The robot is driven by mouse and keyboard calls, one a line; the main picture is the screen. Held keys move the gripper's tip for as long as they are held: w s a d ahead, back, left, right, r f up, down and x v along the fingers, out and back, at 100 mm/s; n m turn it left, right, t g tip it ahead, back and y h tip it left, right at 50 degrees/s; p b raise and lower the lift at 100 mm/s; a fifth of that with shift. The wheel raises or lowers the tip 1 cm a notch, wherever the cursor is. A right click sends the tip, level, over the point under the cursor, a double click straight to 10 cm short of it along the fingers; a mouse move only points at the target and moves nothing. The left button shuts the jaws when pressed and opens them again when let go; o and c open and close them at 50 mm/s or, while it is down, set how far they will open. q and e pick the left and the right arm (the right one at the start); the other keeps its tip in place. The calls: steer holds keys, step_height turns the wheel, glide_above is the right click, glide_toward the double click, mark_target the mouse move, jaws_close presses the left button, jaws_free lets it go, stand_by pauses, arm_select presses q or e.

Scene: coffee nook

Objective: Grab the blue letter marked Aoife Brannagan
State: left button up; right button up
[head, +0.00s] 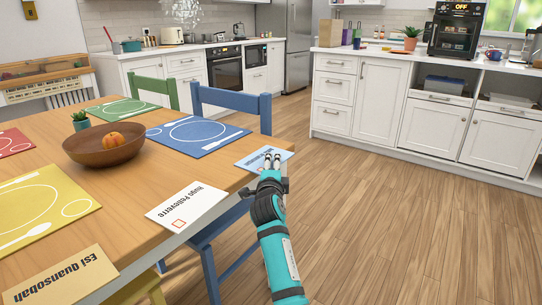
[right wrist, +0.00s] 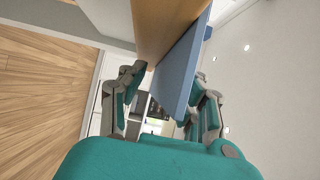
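The blue letter (head: 248,161) lies at the right edge of the wooden table (head: 150,168), with part of it sticking out past the edge. Its dark lettering is partly covered by my right gripper (head: 272,164) and too small to read surely. In the right wrist view, the letter (right wrist: 181,75) shows as a blue slab between the fingers of my right gripper (right wrist: 168,88). The fingers are apart, one on each side, with visible gaps to the letter. My left gripper is not in view.
A white letter marked Hugo Pelleverre (head: 186,206) and a tan letter marked Esi Quansobah (head: 62,276) lie along the near edge. A blue chair (head: 232,103) stands close behind the blue letter. A wooden bowl (head: 104,151) stands mid-table. Floor right of the table is clear.

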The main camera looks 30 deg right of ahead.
steer(key=shift+w, duration=0.3)
steer(key=shift+s+a+r, duration=0.1)
steer(key=shift+s+r, duration=0.05)
steer(key=shift+c, duration=0.5)
steer(key=c, duration=0.5)
jaws_close()
